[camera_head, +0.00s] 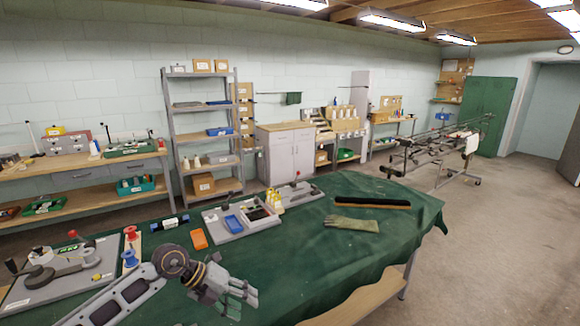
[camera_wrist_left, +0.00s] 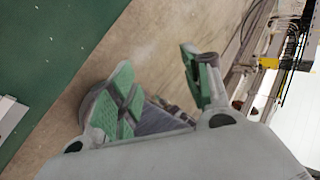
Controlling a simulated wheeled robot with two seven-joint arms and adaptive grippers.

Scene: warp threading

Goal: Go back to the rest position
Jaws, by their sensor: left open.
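My left gripper (camera_head: 243,298) is above the green-covered table (camera_head: 335,263) near its front edge in the head view. It is open and empty. In the left wrist view its green-padded fingers (camera_wrist_left: 160,92) stand apart with nothing between them, over the bare floor beside the green cloth (camera_wrist_left: 60,50). My left arm comes in from the lower left. My right gripper is in neither view.
The table holds a reel fixture (camera_head: 60,270) at left, red and blue spools (camera_head: 130,257), an orange block (camera_head: 198,239), a parts tray (camera_head: 255,214), a glove (camera_head: 352,223) and a brush (camera_head: 371,202). A metal shelf (camera_head: 203,137) stands behind.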

